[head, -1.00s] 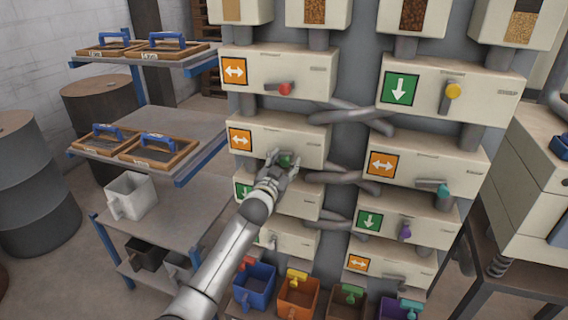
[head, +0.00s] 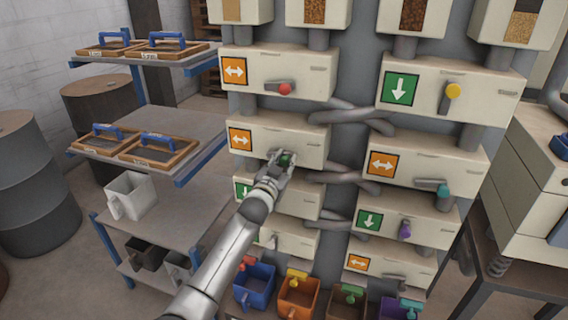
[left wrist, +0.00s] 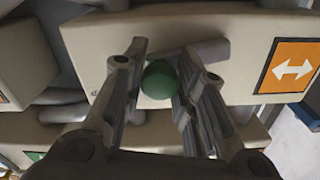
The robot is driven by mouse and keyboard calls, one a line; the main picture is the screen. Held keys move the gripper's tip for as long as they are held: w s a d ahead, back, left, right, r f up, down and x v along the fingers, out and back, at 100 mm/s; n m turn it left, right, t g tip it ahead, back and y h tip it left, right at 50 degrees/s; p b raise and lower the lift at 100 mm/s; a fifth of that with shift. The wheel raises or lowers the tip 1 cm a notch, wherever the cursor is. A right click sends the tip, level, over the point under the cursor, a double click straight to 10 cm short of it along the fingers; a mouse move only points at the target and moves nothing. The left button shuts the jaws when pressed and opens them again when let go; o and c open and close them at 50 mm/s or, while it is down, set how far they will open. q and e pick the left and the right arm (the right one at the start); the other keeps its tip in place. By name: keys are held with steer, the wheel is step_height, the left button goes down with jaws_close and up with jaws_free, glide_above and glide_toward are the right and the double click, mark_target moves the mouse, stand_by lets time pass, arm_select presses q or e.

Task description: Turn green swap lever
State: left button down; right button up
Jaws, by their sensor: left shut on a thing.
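The green swap lever's round knob (left wrist: 158,80) sits between my left gripper's fingers in the left wrist view. Its grey bar (left wrist: 205,52) runs sideways from the knob along the cream box. In the head view the knob (head: 286,159) shows small between the fingers. My left gripper (head: 279,163) is shut on the knob at the front of the second box down in the left column. That box (head: 300,145) carries an orange plate with a white double arrow (head: 241,139). My right gripper is not in view.
A red-knobbed lever (head: 284,89) is on the box above. Yellow (head: 452,91), teal (head: 443,191) and purple (head: 405,230) knobs are on the right column. Grey pipes (head: 350,115) cross between columns. Coloured bins (head: 298,298) stand below, and a shelf cart (head: 165,130) stands left.

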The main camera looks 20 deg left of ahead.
arm_select(q)
steer(key=r+n+p, duration=0.1)
steer(key=n, duration=0.1)
steer(key=r+n, duration=0.1)
steer(key=n, duration=0.1)
steer(key=shift+a+p, duration=0.3)
steer(key=shift+p, duration=0.05)
steer(key=n, duration=0.2)
steer(key=a+r+n, duration=0.1)
steer(key=shift+r+n+p, duration=0.1)
steer(key=shift+n+p, duration=0.3)
steer(key=a+n, duration=0.1)
steer(key=n, duration=0.1)
steer(key=a+r+n, duration=0.1)
steer(key=n, duration=0.1)
steer(key=shift+w+a+r+n, duration=0.1)
steer(key=shift+a+n, duration=0.35)
steer(key=shift+n, duration=0.6)
steer(key=shift+a+r+n, duration=0.1)
steer(key=shift+a+n, duration=0.3)
steer(key=shift+n, duration=0.65)
steer(key=c, duration=1.1)
jaws_free()
steer(key=shift+c, duration=0.2)
steer(key=s, duration=1.2)
steer(key=shift+a, duration=0.25)
